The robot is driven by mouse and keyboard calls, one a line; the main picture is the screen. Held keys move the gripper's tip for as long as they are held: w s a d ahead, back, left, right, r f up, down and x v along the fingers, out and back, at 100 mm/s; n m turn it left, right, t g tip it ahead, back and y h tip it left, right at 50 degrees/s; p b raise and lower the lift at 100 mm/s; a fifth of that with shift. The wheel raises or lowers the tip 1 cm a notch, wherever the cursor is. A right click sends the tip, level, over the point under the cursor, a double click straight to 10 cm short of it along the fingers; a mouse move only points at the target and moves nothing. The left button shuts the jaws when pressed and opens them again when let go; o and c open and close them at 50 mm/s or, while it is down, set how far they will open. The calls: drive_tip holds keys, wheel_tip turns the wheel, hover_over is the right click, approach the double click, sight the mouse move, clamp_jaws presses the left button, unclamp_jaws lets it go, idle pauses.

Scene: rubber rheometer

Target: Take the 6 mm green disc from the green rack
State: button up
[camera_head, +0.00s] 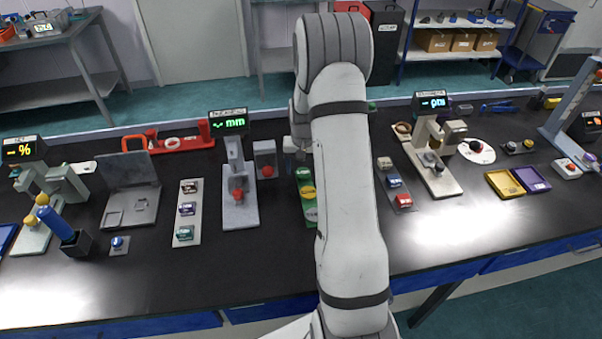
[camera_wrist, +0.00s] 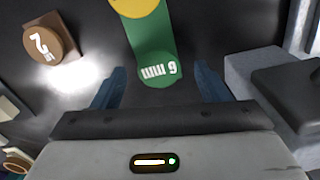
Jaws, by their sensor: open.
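The green rack (camera_wrist: 148,40) runs down the upper middle of the wrist view. A green disc marked "6 mm" (camera_wrist: 158,71) sits at its near end, its lettering upside down. A yellow disc (camera_wrist: 137,5) is on the rack beyond it, cut by the top edge. My gripper (camera_wrist: 158,84) is open and empty, with one blue finger on each side of the green disc; I cannot tell the height between them.
In the wrist view a brown piece marked "2" (camera_wrist: 50,40) lies at the left, and a grey block (camera_wrist: 260,75) stands close at the right. In the head view a grey gauge stand (camera_head: 238,205) is left of the rack and a grey rack (camera_head: 395,186) is right.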

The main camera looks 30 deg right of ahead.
drive_tip(key=shift+f+b, duration=0.25)
drive_tip(key=shift+b, duration=0.1)
drive_tip(key=shift+c, duration=0.3)
drive_tip(key=c, duration=1)
